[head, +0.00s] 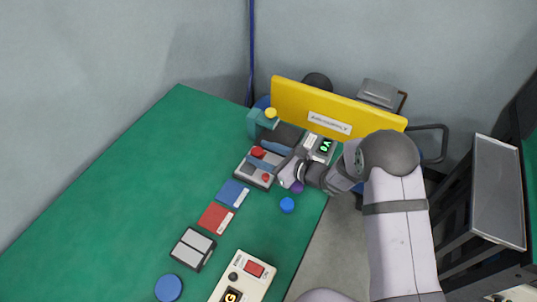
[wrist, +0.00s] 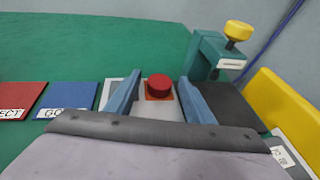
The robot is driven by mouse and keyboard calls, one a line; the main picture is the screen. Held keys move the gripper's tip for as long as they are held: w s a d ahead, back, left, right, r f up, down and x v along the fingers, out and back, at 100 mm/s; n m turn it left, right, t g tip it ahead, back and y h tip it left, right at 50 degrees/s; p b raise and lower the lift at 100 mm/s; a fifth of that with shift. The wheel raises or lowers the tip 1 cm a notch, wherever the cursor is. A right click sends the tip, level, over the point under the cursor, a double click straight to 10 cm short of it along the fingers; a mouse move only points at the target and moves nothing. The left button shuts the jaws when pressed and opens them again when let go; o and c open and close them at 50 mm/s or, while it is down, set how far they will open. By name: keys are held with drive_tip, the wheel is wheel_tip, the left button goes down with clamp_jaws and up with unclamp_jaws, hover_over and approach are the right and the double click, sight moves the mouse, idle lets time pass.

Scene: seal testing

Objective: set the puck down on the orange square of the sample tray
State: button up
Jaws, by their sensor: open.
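The red puck (head: 258,152) sits on the sample tray (head: 243,168), at the tray's far end in the head view. In the wrist view the puck (wrist: 159,86) rests upright on the orange square (wrist: 150,97), whose edges show around its base. My gripper (head: 263,155) is open, with its blue fingers on either side of the puck. The wrist view shows a gap between each finger and the puck. Much of the tray is hidden behind the wrist in the wrist view.
A teal press with a yellow knob (head: 271,113) and a yellow panel (head: 330,106) stand close behind. Blue (head: 232,193) and red (head: 215,218) labelled cards lie nearby. A blue disc (head: 287,205) and a display box (head: 322,147) flank the arm. The left of the green table is clear.

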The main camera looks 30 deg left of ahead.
drive_tip(key=shift+r, duration=0.2)
drive_tip(key=shift+d, duration=0.3)
drive_tip(key=b+v, duration=0.2)
drive_tip(key=v, duration=0.9)
drive_tip(key=shift+s+d+b, duration=0.15)
drive_tip(key=shift+d+b, duration=0.05)
drive_tip(key=shift+b, duration=0.2)
drive_tip(key=shift+r, duration=0.1)
drive_tip(key=s+d+n+g, duration=0.1)
drive_tip(key=s+n, duration=0.1)
drive_tip(key=s+d+n+g+h, duration=0.1)
drive_tip(key=s, duration=0.1)
drive_tip(key=s+d+r+n+g+h, duration=0.1)
drive_tip(key=s+n, duration=0.1)
drive_tip(key=s, duration=0.1)
drive_tip(key=shift+d+n, duration=0.3)
drive_tip(key=shift+d, duration=0.1)
drive_tip(key=s+d+n+h, duration=0.4)
drive_tip(key=d+n+h, duration=0.2)
drive_tip(key=d, duration=0.8)
drive_tip(key=s+d+n+h, duration=0.4)
drive_tip(key=d+n+h, duration=0.2)
drive_tip(key=d, duration=0.8)
drive_tip(key=f+n, duration=0.1)
drive_tip(key=n, duration=0.1)
drive_tip(key=shift+d+n, duration=0.3)
drive_tip(key=shift+s, duration=0.15)
